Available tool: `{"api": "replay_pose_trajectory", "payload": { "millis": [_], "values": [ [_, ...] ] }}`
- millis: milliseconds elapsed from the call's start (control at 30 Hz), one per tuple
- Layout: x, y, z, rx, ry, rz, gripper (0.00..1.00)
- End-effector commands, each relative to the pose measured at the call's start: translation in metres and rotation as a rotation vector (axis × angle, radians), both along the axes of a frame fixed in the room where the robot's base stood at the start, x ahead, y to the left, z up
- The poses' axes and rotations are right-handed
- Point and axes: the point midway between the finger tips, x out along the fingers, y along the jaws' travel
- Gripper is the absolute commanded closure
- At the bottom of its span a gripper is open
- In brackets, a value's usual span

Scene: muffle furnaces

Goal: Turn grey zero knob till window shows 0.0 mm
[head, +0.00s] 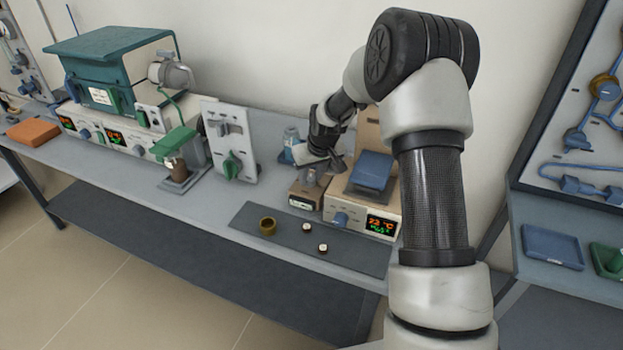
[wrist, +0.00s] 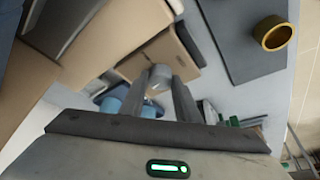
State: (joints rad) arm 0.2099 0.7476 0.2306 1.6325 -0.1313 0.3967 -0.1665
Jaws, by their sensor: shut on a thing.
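The grey zero knob (head: 309,178) sits on top of a small brown box (head: 318,200) on the bench. The box's pale window (head: 300,203) faces the front, and its reading is too small to make out. My gripper (head: 321,167) reaches down to the knob from above and behind. In the wrist view the grey knob (wrist: 160,76) is between the fingertips of my gripper (wrist: 158,84), which is shut on it. The brown box (wrist: 148,52) is beyond the fingertips in that view.
A cream unit (head: 361,212) with a blue top (head: 371,170) and lit display stands right beside the box.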

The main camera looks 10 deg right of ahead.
Motion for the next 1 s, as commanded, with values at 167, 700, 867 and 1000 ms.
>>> {"api": "replay_pose_trajectory", "payload": {
  "millis": [167,700,867,1000],
  "values": [
    [0.0001,0.0024,-0.0013,-0.001,-0.001,-0.101,0.93],
    [-0.0001,0.0018,0.0006,0.000,0.000,-0.212,0.93],
    [-0.0001,0.0018,0.0004,0.001,0.000,-0.211,0.93],
    [-0.0001,0.0018,0.0004,0.001,0.000,-0.211,0.56]
  ]
}}
